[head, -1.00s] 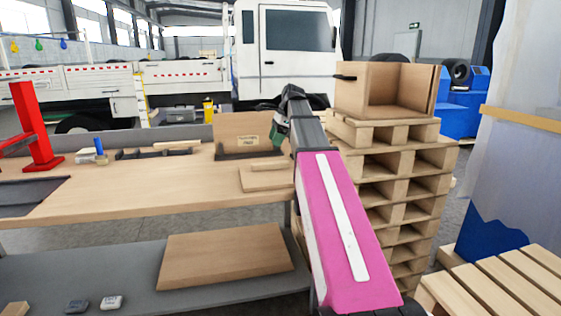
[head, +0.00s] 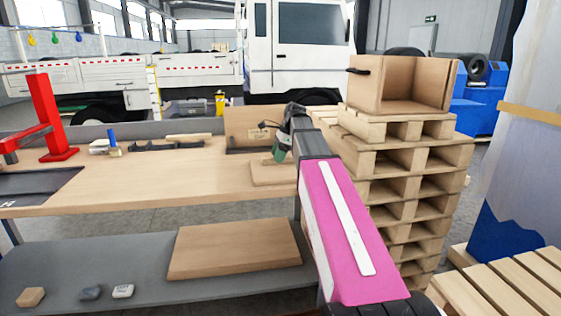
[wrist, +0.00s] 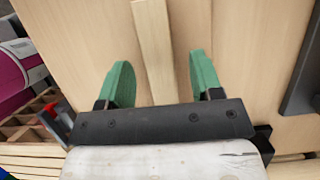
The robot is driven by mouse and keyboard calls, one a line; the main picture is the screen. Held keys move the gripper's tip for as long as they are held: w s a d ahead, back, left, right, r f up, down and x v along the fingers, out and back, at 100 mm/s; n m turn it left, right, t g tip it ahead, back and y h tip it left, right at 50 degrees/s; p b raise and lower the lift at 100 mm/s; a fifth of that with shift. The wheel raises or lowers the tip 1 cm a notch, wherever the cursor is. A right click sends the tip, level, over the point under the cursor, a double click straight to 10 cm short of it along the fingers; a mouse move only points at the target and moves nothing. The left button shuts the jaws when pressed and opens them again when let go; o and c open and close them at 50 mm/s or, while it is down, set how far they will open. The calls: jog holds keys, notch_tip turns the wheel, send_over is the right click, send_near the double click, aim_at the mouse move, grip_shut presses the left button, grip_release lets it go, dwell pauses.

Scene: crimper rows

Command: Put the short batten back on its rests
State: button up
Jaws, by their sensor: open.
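A pale wooden strip, apparently the short batten (wrist: 155,50), runs between my gripper's green fingers in the wrist view, with a gap on both sides. Its near end is hidden behind the dark gripper mount. My gripper (wrist: 160,82) is open and points down at it. In the head view my gripper (head: 279,147) is over a flat wooden board (head: 285,178) at the bench's right end; the strip is hard to make out there. A dark low rack (head: 150,148) with a light wooden piece (head: 188,139) stands farther left; I cannot tell whether it is the rests.
The wooden bench (head: 130,185) is mostly clear in the middle. A brown upright box (head: 240,124) stands behind my gripper. A red stand (head: 48,115) is at the left. Stacked pallets (head: 400,185) with an open wooden box (head: 425,85) stand close on the right.

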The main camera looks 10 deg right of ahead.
jog(key=shift+a+f, duration=0.2)
jog(key=shift+f, duration=0.2)
jog(key=c, duration=1.1)
jog(key=shift+r, duration=0.1)
